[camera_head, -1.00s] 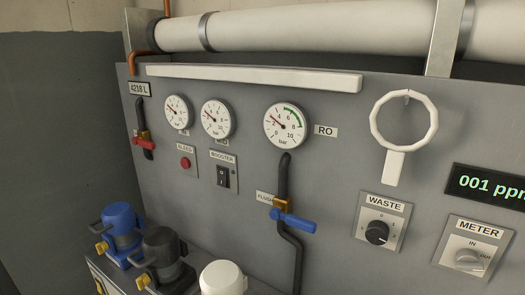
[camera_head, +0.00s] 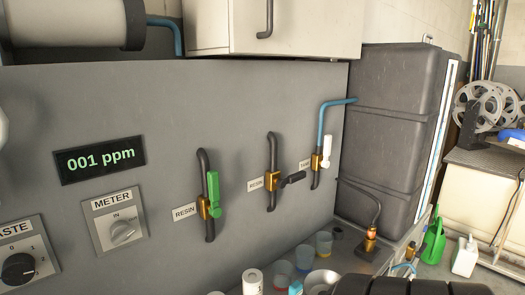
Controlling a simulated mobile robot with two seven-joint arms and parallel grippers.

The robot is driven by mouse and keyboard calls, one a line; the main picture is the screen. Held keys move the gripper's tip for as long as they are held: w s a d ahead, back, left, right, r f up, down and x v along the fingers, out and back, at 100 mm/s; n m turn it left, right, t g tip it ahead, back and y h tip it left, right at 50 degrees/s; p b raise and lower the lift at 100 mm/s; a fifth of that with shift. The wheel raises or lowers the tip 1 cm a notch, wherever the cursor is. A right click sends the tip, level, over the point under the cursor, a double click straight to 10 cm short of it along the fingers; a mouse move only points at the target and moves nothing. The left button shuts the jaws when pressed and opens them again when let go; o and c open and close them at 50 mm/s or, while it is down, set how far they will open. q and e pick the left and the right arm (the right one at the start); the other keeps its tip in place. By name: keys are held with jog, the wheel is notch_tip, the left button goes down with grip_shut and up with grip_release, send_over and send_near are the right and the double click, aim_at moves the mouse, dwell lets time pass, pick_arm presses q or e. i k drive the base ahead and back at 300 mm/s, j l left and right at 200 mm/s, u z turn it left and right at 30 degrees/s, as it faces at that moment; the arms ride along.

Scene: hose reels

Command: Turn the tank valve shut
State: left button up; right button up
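The tank valve (camera_head: 316,161) is on the grey panel at right of centre, beside a small label too small to read surely. It has a brass body and a white lever (camera_head: 326,151) that stands upright, about in line with its pipe. A blue pipe (camera_head: 335,103) runs from above it to the big dark grey tank (camera_head: 398,130) at the right. Neither gripper shows clearly. A dark ridged shape (camera_head: 400,286) crosses the bottom edge at right; I cannot tell what it is.
Two resin valves sit to the left: one with an upright green lever (camera_head: 213,194), one with a sideways black lever (camera_head: 292,179). Cups (camera_head: 323,243) and a bowl (camera_head: 321,280) stand below on the ledge. A white cabinet (camera_head: 300,30) hangs above.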

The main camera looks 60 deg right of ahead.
aim_at(327, 142)
jog(key=z, duration=1.15)
jog(key=k+j+z, duration=0.1)
jog(key=z, duration=0.35)
jog(key=k+j+z, duration=0.1)
jog(key=z, duration=0.35)
jog(key=k+z, duration=0.15)
jog(key=z, duration=0.3)
jog(key=i, duration=0.4)
jog(key=i+l+z, duration=0.1)
jog(key=l+z, duration=0.15)
jog(key=l, duration=0.25)
